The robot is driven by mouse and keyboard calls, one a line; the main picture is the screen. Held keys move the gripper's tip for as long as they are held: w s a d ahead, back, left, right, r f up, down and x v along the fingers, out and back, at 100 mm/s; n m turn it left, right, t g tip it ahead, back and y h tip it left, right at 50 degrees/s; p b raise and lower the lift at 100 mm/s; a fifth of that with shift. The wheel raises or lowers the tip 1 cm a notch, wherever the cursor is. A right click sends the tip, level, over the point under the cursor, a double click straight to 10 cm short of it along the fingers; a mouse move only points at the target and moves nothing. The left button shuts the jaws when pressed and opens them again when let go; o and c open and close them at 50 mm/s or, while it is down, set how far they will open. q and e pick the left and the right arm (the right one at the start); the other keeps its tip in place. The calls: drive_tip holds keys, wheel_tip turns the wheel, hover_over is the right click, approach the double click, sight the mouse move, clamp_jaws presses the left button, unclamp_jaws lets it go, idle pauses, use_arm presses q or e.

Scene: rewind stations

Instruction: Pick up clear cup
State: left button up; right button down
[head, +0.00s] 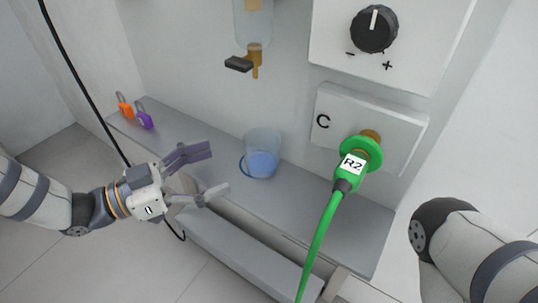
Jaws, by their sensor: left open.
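The clear cup (262,143) stands upright on the grey shelf, under the tap. It is see-through, with blue in its lower part and a blue handle on its left side. My left gripper (219,170) is open and empty to the left of the cup, with its fingers pointing toward it and a gap between them. My right arm shows at the lower right, but its gripper is out of the picture.
A brass tap (256,58) with a black lever hangs above the cup. A green hose connector (361,152) labelled R2 sits in socket C on the right, its hose running down across the shelf (325,215). Orange (125,108) and purple (145,120) padlocks stand at the shelf's left end. A dial (374,30) is above.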

sight(246, 156)
use_arm(q)
drive_tip(key=x, duration=0.9)
drive_tip(key=shift+s+b, duration=0.15)
drive_tip(key=shift+b, duration=0.25)
drive_tip(key=c, duration=1.4)
